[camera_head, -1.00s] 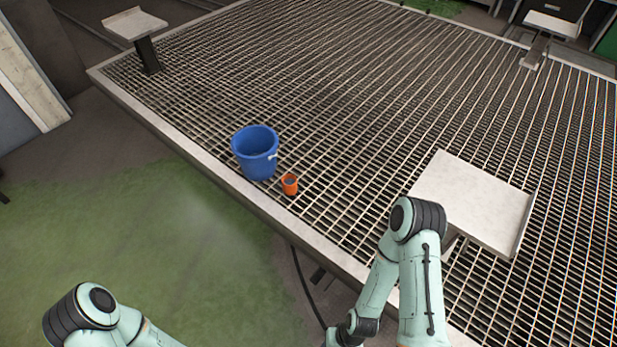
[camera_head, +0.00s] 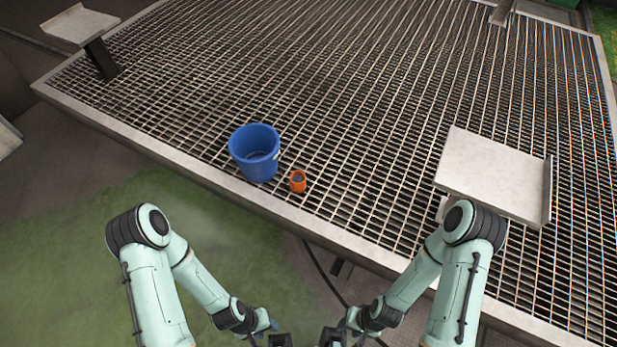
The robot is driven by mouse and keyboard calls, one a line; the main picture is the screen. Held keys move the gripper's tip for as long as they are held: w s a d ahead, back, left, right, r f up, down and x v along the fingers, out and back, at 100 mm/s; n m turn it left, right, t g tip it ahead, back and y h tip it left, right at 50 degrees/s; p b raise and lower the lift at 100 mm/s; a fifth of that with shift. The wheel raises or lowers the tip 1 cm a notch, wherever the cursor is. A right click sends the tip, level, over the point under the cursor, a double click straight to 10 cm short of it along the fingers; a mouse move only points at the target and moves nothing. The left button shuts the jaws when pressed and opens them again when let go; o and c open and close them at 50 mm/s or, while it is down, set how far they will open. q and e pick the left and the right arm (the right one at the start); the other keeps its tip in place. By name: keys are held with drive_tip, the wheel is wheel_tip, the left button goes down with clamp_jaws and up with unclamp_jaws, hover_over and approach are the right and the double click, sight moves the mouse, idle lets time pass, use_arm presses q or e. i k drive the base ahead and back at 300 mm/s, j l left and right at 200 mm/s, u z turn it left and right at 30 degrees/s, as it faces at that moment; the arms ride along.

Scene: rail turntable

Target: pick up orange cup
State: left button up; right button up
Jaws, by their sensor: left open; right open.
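The small orange cup (camera_head: 298,181) stands upright on the metal grating, close to its near edge, and I see into its open top. A blue bucket (camera_head: 254,153) stands just left of it, a small gap apart. My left gripper (camera_head: 280,340) and my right gripper (camera_head: 332,338) show only partly at the bottom edge, side by side. Both are open, on the near side of the grating's rim, well apart from the cup. Their fingertips are mostly cut off by the frame.
The grating (camera_head: 330,90) has a raised pale rim on its near side. A pale plate on a post (camera_head: 490,175) stands at the right, near my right arm. Another plate (camera_head: 80,25) is at the far left. The grating around the cup's right is clear.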

sight(297, 179)
drive_tip(key=i+j+z, duration=0.15)
drive_tip(key=j+z, duration=0.2)
drive_tip(key=j, duration=0.15)
drive_tip(key=j+z, duration=0.3)
drive_tip(key=j, duration=0.15)
drive_tip(key=i+j+z, duration=0.15)
drive_tip(key=i+j, duration=0.15)
drive_tip(key=j, duration=0.15)
drive_tip(key=i+j+z, duration=0.15)
drive_tip(key=j, duration=0.3)
drive_tip(key=i, duration=0.1)
